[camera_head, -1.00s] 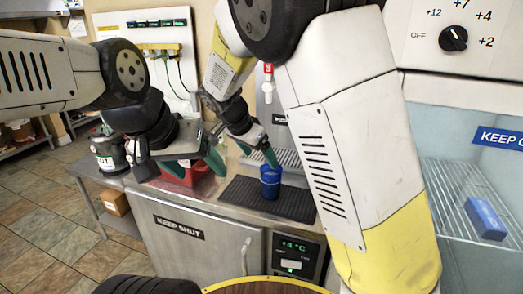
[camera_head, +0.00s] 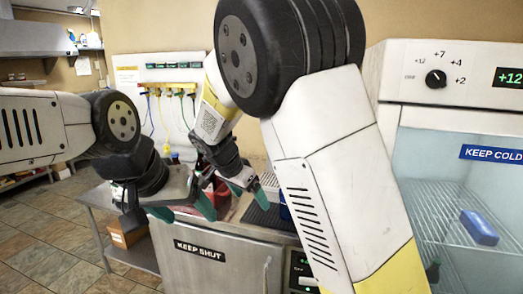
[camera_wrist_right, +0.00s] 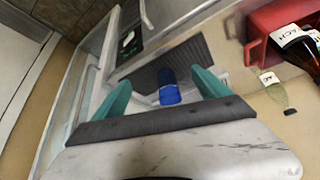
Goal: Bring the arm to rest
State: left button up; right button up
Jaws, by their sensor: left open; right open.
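My left gripper (camera_head: 182,210) comes in from the left in the head view, its teal fingers apart and nothing between them. My right gripper (camera_head: 247,190) is just to its right, open and empty; its teal fingers also show in the right wrist view (camera_wrist_right: 165,95). A blue cup (camera_wrist_right: 169,93) stands on the dark ribbed mat (camera_wrist_right: 186,60), beyond the right fingers and apart from them. In the head view the cup (camera_head: 284,208) is mostly hidden behind my right arm.
A red bin (camera_wrist_right: 262,32) with dark bottles (camera_wrist_right: 291,38) stands beside the mat. The steel counter (camera_head: 230,224) has a "KEEP SHUT" door (camera_head: 200,270). At the right is a cold cabinet (camera_head: 450,190) with a blue block (camera_head: 479,227) on its wire shelf (camera_head: 455,205).

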jog(key=s+d+r+n+y, duration=0.3)
jog(key=s+d+r+n, duration=0.1)
jog(key=s+d, duration=0.4)
jog(key=s+d+r+n+t+y, duration=0.1)
jog(key=s+d+r+n+y, duration=0.2)
jog(key=s+d, duration=0.6)
jog(key=s+r+n, duration=0.1)
jog(key=s+r, duration=0.1)
jog(key=s, duration=0.2)
jog(key=shift+s+d+r, duration=0.25)
jog(key=shift+d+r, duration=0.05)
jog(key=shift+r, duration=0.05)
